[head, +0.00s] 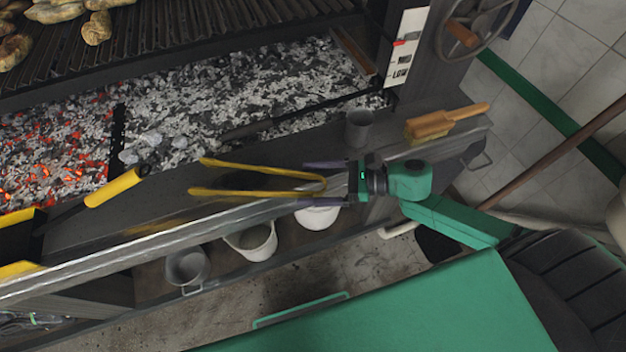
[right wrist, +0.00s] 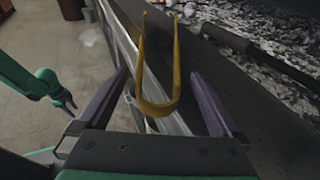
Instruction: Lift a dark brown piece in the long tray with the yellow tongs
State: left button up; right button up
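The yellow tongs (head: 255,169) lie along the front ledge of the grill, their two arms spread and tips pointing left. My right gripper (head: 312,184) is open around their bent end. In the right wrist view, the bend of the tongs (right wrist: 156,108) is between the purple fingers of the right gripper (right wrist: 160,100), with a gap on both sides. My left gripper (right wrist: 65,102) shows small at the left of the right wrist view; its opening is unclear. It is outside the head view. I cannot make out a dark brown piece or surely identify the long tray.
Coals (head: 230,95) glow at left behind the ledge (head: 150,205). A yellow-handled tool (head: 115,188) lies left. Pots, including a white one (head: 255,243), hang below the front edge.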

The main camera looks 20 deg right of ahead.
jog(key=shift+d, duration=0.15)
jog(key=shift+s+d, duration=0.2)
jog(key=shift+d, duration=0.1)
jog(key=v, duration=1.3)
jog(key=shift+d+r+p, duration=0.2)
jog(key=shift+d+p, duration=0.1)
jog(key=shift+p, duration=0.05)
jog(key=shift+s, duration=0.1)
